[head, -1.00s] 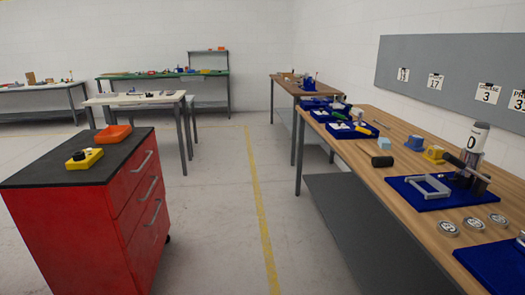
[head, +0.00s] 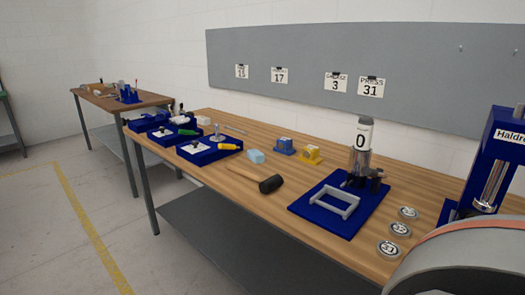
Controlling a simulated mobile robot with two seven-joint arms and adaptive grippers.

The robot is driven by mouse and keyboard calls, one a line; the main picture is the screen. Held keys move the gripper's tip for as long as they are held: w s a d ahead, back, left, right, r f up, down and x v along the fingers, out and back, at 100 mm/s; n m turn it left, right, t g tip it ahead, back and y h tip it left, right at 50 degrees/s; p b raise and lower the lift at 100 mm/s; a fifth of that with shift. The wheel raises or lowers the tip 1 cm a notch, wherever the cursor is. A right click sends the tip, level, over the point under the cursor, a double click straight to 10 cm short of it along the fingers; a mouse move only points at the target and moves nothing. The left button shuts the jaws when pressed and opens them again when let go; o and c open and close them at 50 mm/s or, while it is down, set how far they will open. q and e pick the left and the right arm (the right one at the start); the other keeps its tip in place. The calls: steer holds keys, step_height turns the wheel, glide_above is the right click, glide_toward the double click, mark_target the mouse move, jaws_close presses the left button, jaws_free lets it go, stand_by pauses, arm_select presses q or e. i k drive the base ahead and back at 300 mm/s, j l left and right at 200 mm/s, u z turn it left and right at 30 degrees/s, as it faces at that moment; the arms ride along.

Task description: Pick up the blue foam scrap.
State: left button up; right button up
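A small light-blue block (head: 255,156), which looks like the blue foam scrap, lies on the wooden workbench (head: 290,232) in the head view. It sits just right of a blue tray (head: 205,157) and behind a mallet (head: 268,183) with a black head and wooden handle. Nothing touches the block, and its visible faces are clear. Neither of my grippers shows in this view.
Blue and yellow fixtures (head: 311,154) stand right of the block. A blue plate (head: 325,220) holds a grey frame and an upright cylinder marked 0 (head: 361,150). Round discs (head: 390,249) and a blue press (head: 490,170) are farther right. Open floor lies left.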

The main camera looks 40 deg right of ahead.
mark_target(257, 156)
steer(key=i+j+z, duration=0.1)
steer(key=i+z, duration=0.3)
steer(key=i+j+z, duration=0.15)
steer(key=z, duration=0.3)
steer(key=i+j+z, duration=0.25)
steer(key=z, duration=0.15)
steer(key=i+j+z, duration=0.15)
steer(key=j+z, duration=0.25)
steer(key=i+j+z, duration=0.15)
steer(key=j+z, duration=0.25)
steer(key=l, duration=0.1)
